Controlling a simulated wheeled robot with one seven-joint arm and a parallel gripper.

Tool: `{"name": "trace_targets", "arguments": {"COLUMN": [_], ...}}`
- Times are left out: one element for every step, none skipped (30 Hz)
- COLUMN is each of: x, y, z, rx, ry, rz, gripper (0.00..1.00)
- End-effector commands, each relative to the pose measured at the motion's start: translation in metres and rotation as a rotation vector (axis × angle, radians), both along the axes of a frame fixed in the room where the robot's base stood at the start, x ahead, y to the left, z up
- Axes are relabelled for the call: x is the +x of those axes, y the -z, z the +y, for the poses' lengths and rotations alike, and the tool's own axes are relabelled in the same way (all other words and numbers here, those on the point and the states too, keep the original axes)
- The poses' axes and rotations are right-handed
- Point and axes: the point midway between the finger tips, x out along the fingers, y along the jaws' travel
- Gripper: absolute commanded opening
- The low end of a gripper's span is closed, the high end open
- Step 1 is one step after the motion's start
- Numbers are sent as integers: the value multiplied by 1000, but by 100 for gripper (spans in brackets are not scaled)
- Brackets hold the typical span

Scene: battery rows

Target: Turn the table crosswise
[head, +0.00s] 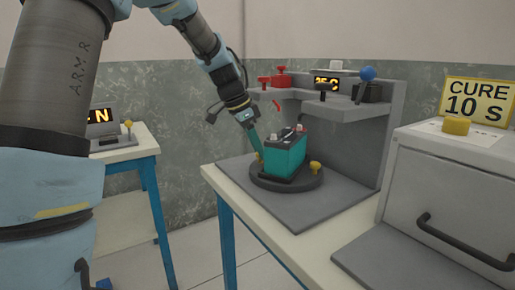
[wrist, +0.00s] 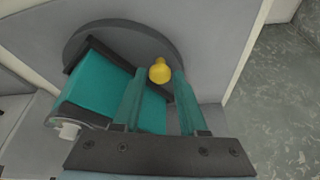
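The round dark turntable (head: 300,184) sits on a grey base plate and carries a teal battery (head: 284,159) with a dark top, standing upright. Two yellow knobs stand at its rim: the right knob (head: 315,167), and the left knob (head: 259,157) beside my gripper (head: 256,148). In the wrist view the turntable (wrist: 98,36) and the battery (wrist: 98,86) show behind my gripper (wrist: 159,73). Its two teal fingers are apart, with the yellow knob (wrist: 160,70) between their tips and small gaps visible on both sides. The battery's far side is hidden.
A grey cabinet (head: 448,185) with a handle and a "CURE 10 S" sign (head: 478,100) is at right. Another table (head: 128,150) stands left.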

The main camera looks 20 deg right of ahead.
Motion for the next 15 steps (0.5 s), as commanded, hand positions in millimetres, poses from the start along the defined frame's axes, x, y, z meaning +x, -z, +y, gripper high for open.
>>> {"name": "trace_targets", "arguments": {"x": [0, 0, 0, 0, 0, 0, 0, 0, 0, 0, 0, 0, 0, 0, 0], "y": [0, 0, 0, 0, 0, 0, 0, 0, 0, 0, 0, 0, -1, -2, -5], "z": [0, 0, 0, 0, 0, 0, 0, 0, 0, 0, 0, 0, 0, 1, 2], "rx": [0, 0, 0, 0, 0, 0, 0, 0, 0, 0, 0, 0, 0, 0, 0], "ry": [0, 0, 0, 0, 0, 0, 0, 0, 0, 0, 0, 0, 0, 0, -1], "rz": [0, 0, 0, 0, 0, 0, 0, 0, 0, 0, 1, 0, 0, 0, -2], "gripper": [49, 52, 57, 60, 64, 64, 64, 64, 64, 64, 64, 64, 64, 64, 64]}}
